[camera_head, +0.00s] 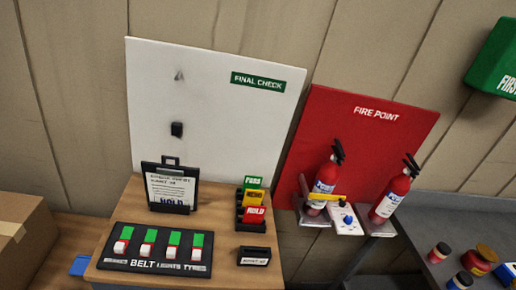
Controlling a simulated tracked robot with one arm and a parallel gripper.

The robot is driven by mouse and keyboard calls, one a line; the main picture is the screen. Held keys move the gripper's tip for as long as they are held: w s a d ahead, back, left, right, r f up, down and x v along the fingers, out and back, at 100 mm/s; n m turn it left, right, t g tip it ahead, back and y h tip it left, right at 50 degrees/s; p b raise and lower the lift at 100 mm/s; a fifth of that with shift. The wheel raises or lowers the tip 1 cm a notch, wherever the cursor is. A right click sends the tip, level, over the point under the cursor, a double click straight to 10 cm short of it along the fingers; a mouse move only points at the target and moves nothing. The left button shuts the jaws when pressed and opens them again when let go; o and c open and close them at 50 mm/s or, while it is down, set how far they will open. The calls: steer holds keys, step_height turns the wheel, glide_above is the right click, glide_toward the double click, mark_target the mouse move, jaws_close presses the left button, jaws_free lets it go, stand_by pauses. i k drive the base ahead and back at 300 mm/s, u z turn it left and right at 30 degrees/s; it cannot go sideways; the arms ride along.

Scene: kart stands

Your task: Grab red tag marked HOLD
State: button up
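The red tag marked HOLD (255,215) stands in the front slot of a small black rack (250,227) on the right part of a wooden table top (212,232). A yellow tag (254,198) stands behind it, its word too small to read surely. A green tag (252,182), apparently marked PASS, stands at the back. The red tag's lower edge is hidden by the rack. My gripper is not in view.
A black clipboard (156,202) stands left of the rack. A switch panel (150,263) and a small black holder (253,257) lie in front. A white FINAL CHECK board (210,120) rises behind. Right are fire extinguishers (325,185) before a red board (345,125); a carton (22,235) is left.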

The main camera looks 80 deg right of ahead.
mark_target(253, 214)
steer(key=z, duration=1.3)
steer(key=k, duration=0.65)
steer(key=z, duration=0.35)
